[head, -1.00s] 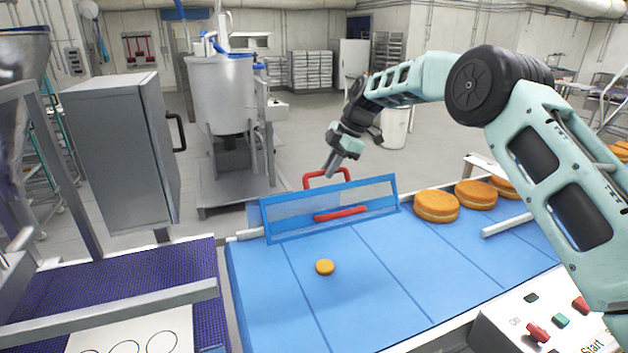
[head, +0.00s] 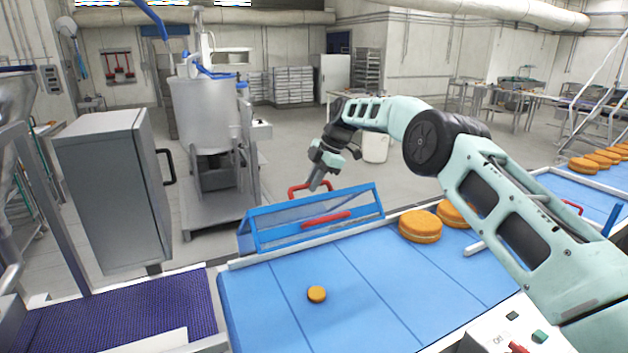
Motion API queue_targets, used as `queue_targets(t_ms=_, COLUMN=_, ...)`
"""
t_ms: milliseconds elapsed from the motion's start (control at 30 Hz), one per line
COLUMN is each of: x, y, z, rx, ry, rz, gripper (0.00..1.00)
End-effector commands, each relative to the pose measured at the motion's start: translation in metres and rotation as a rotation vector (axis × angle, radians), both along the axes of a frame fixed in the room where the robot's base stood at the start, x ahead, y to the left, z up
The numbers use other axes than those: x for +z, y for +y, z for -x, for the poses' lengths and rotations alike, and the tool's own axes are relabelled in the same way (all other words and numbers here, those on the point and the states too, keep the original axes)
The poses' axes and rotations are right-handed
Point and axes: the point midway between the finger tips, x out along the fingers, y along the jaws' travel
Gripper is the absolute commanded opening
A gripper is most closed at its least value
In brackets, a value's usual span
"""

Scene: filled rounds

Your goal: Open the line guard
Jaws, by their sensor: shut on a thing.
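The line guard (head: 282,228) is a clear panel in a blue frame at the far edge of the blue conveyor belt. It stands tilted, and a narrow slanted end shows at its left. A red bar (head: 325,219) lies across its front. A red handle (head: 296,192) rises behind its top edge. My gripper (head: 316,186) reaches down from behind the guard and is shut on this red handle. The fingertips are small in the picture, and the exact contact is hard to see.
A small orange round (head: 317,294) lies on the blue belt (head: 350,275) in front of the guard. Larger filled rounds (head: 420,226) sit to the right, partly behind my arm. A grey cabinet (head: 105,190) stands left. A control box (head: 500,335) is at the front right.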

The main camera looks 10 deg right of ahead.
Motion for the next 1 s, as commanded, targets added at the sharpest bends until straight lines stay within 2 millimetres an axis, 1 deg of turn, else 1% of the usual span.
queue_targets(t_ms=33, x=-0.009, y=-0.001, z=0.000, rx=-0.005, ry=0.003, rz=0.004, gripper=0.00)
queue_targets(t_ms=133, x=-0.009, y=-0.001, z=0.000, rx=-0.004, ry=0.004, rz=0.004, gripper=0.00)
queue_targets(t_ms=167, x=-0.009, y=-0.001, z=0.000, rx=-0.004, ry=0.004, rz=0.004, gripper=0.20)
queue_targets(t_ms=200, x=-0.009, y=-0.001, z=0.000, rx=-0.004, ry=0.005, rz=0.004, gripper=0.31)
queue_targets(t_ms=233, x=-0.009, y=-0.001, z=0.000, rx=-0.004, ry=0.005, rz=0.003, gripper=0.36)
queue_targets(t_ms=533, x=-0.003, y=-0.001, z=0.000, rx=-0.002, ry=0.002, rz=0.001, gripper=0.36)
queue_targets(t_ms=667, x=0.006, y=-0.006, z=0.000, rx=-0.003, ry=-0.001, rz=0.000, gripper=0.36)
queue_targets(t_ms=767, x=0.020, y=-0.013, z=0.002, rx=-0.003, ry=-0.003, rz=0.000, gripper=0.36)
queue_targets(t_ms=1000, x=0.069, y=-0.034, z=0.008, rx=-0.004, ry=-0.002, rz=0.002, gripper=0.36)
